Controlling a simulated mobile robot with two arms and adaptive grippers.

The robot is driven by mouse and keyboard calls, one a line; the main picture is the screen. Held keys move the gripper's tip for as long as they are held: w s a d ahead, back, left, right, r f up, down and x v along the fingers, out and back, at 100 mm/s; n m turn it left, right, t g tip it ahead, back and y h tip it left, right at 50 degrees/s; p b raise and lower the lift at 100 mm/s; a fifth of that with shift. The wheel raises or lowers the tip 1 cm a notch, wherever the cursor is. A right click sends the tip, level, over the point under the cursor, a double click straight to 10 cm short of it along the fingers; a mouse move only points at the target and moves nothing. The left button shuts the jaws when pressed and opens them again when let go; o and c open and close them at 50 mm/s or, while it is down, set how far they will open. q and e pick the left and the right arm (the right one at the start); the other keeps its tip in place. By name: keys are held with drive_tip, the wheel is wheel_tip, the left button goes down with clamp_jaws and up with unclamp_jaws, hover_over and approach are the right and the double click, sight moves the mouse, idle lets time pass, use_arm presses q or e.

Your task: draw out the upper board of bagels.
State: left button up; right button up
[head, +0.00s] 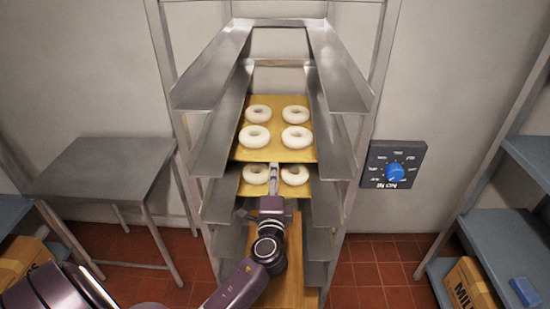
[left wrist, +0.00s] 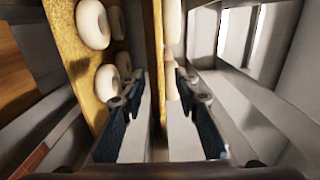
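The upper board (head: 276,122) lies in the rack with several pale bagels (head: 296,138) on it. A lower board (head: 311,188) is below it, with two bagels showing; my arm hides part of it. My left gripper (head: 273,172) is at the front edge of the upper board. In the left wrist view its fingers (left wrist: 157,85) are spread, one on each side of the upper board (left wrist: 158,40), seen edge-on, with visible gaps. The lower board (left wrist: 68,45) shows its bagel-covered face at left there. My right gripper is in neither view.
Metal rack rails (head: 335,75) flank the boards on both sides. A grey side table (head: 105,165) stands at left. A wall panel with a blue knob (head: 395,172) is at right, beside blue shelves (head: 510,240) with a carton (head: 470,287). Red floor tiles are open right of the rack.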

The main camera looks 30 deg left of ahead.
sight(275, 157)
use_arm(q)
drive_tip(key=shift+b+x, duration=0.95)
drive_tip(key=shift+x, duration=3.4)
drive_tip(key=shift+s, duration=0.1)
clamp_jaws()
drive_tip(key=shift+a+f, duration=0.1)
